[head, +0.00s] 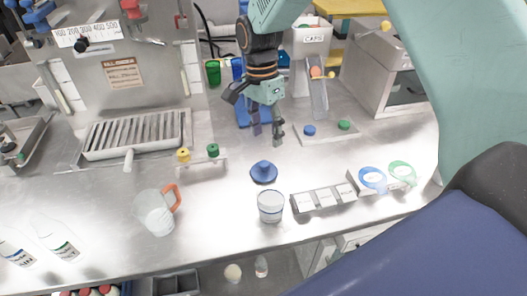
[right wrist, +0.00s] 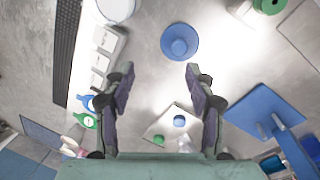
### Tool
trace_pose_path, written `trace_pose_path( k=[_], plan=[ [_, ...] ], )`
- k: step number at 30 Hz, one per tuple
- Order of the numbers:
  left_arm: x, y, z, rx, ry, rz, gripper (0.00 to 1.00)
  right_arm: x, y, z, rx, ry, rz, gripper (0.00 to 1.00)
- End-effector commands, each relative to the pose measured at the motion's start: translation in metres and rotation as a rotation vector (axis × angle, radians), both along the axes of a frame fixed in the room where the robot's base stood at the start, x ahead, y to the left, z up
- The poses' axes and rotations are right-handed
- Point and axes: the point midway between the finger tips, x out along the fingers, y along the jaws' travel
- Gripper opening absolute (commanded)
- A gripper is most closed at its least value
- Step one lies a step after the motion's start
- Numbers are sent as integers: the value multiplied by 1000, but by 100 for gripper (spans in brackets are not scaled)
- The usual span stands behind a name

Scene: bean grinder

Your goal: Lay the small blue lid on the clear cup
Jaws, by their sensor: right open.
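The small blue lid (head: 264,172), a round disc with a raised knob, lies on the steel counter, just behind the clear cup (head: 270,206). The cup stands upright near the counter's front edge with its top uncovered. My right gripper (head: 268,133) is open and empty, pointing down above the counter behind the lid. In the right wrist view the lid (right wrist: 180,42) lies beyond the open fingertips (right wrist: 160,76), and the cup (right wrist: 116,8) is cut by the top edge. My left gripper is not in view.
A grey block row (head: 323,197) and blue (head: 372,179) and green (head: 402,172) ringed items stand right of the cup. A pitcher with an orange handle (head: 155,212) stands left. Small knobs (head: 309,130) and a ramp (head: 317,95) are at the back. Counter around the lid is clear.

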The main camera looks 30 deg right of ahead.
Motion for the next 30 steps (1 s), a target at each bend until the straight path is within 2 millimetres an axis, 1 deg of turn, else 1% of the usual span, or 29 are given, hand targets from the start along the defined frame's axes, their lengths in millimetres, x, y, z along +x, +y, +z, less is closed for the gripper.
trace_pose_path(
  k=[1, 3, 9, 14, 18, 21, 24, 28, 30],
  plan=[
    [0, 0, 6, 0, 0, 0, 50, -3, 0, -7, 13, 5, 78, 56],
    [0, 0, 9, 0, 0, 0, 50, -5, 0, -18, 31, 3, 200, 56],
    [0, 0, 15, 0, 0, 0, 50, -7, 0, -41, 78, -24, 547, 56],
    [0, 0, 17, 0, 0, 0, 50, -3, 0, -51, 101, -61, 827, 56],
    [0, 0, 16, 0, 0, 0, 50, 5, 1, -54, 103, -101, 1059, 56],
    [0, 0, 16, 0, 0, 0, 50, 10, 1, -54, 101, -120, 1188, 56],
    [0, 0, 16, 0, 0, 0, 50, 14, 1, -54, 99, -131, 1275, 56],
    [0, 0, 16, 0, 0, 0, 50, 14, 1, -56, 100, -131, 1322, 56],
    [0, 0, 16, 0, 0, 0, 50, 14, 1, -60, 102, -130, 1328, 56]
  ],
)
